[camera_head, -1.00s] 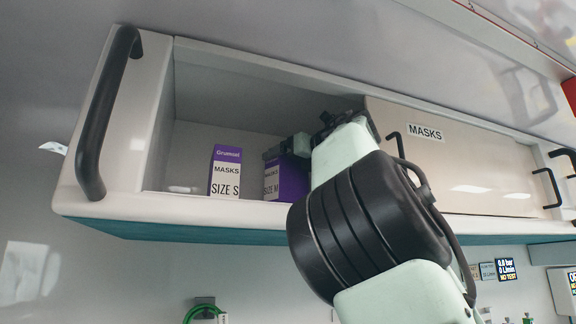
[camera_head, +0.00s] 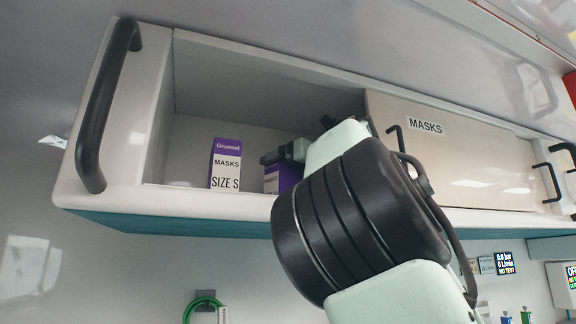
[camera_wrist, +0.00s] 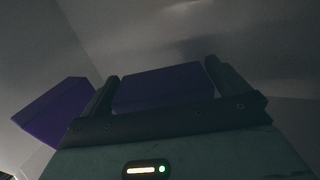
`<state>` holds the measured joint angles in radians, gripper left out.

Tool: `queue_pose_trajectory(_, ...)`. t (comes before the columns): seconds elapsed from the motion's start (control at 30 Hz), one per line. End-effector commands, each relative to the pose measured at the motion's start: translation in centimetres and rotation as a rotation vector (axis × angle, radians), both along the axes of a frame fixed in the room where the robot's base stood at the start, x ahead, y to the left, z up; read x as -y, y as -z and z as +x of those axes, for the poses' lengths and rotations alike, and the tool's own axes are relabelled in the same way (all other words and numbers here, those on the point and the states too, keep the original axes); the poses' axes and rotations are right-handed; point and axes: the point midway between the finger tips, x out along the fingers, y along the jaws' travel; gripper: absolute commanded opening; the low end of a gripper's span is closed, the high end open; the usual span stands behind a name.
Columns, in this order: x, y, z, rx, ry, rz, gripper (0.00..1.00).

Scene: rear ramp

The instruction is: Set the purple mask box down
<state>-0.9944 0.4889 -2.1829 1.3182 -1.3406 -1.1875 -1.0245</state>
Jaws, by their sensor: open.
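The cabinet's front lip (camera_head: 170,198) runs below the boxes. A closed panel labelled MASKS (camera_head: 460,165) covers the right side, close to my arm. A black grab handle (camera_head: 100,105) is at the left end. Shelf room is free left of the SIZE S box.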

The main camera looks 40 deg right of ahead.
Motion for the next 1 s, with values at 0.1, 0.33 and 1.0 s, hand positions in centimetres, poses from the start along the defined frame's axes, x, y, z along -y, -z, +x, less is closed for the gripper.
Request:
queue_pose_trajectory(0.1,0.2,0.3,-1.2,0.002,0.001,-0.001,1.00)
queue_pose_trajectory(0.33,0.6,0.3,-5.1,0.001,0.001,-0.002,1.00)
queue_pose_trajectory(1.0,0.9,-0.2,-7.5,0.001,0.000,0.000,1.00)
